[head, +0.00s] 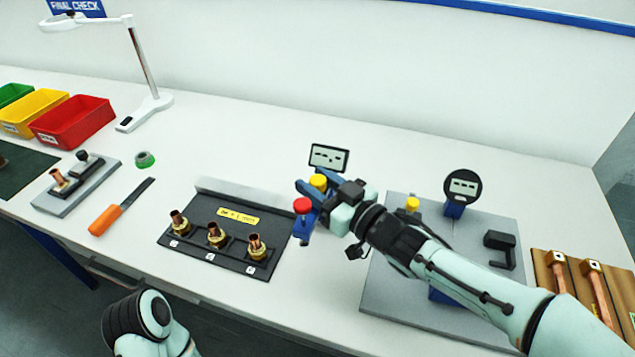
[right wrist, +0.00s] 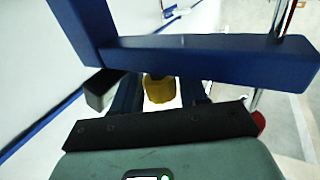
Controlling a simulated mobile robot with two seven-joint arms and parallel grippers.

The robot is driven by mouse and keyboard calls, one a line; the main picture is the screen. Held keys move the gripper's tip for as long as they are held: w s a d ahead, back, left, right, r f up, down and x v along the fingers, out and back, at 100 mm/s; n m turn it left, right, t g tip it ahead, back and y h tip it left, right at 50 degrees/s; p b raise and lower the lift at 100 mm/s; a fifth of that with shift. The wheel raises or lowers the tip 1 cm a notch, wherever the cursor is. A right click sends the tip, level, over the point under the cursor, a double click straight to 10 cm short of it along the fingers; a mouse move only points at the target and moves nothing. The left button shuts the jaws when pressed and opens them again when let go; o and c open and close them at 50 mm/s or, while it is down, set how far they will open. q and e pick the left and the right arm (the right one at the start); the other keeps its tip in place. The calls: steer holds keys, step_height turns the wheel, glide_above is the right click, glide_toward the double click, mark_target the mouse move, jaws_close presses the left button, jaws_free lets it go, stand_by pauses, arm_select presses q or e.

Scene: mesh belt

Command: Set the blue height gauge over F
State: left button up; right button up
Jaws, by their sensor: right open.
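The blue height gauge (head: 303,228) has a red cap, a yellow knob (head: 319,181) and a square display (head: 328,157). It is at the right end of the dark fixture (head: 190,249), largely hidden by my right gripper. The fixture holds three brass-and-copper fittings in a row; the nearest to the gauge is the rightmost fitting (head: 256,246). The small labels in front are too small to read surely. My right gripper (head: 318,185) is open with its fingers at the yellow knob. In the right wrist view the knob (right wrist: 158,88) shows between the fingers, below a blue beam (right wrist: 200,58). My left gripper is out of view.
A second gauge with a round display (head: 462,187) stands on a grey plate (head: 400,298) under my right arm. A wooden rack (head: 545,263) is at the far right. An orange-handled tool (head: 105,220) and a grey block (head: 92,186) lie left. The bench behind the fixture is clear.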

mark_target(312, 218)
jaws_close()
arm_select(q)
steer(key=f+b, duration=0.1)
steer(key=b, duration=0.1)
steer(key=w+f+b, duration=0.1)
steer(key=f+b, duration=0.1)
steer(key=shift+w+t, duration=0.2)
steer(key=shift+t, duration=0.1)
arm_select(e)
steer(key=w+a, duration=0.3)
steer(key=a, duration=0.7)
steer(key=shift+w+a, duration=0.2)
steer(key=shift+a, duration=0.05)
jaws_free()
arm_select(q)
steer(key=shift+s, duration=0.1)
arm_select(e)
steer(key=v, duration=1.3)
steer(key=shift+s+d, duration=0.15)
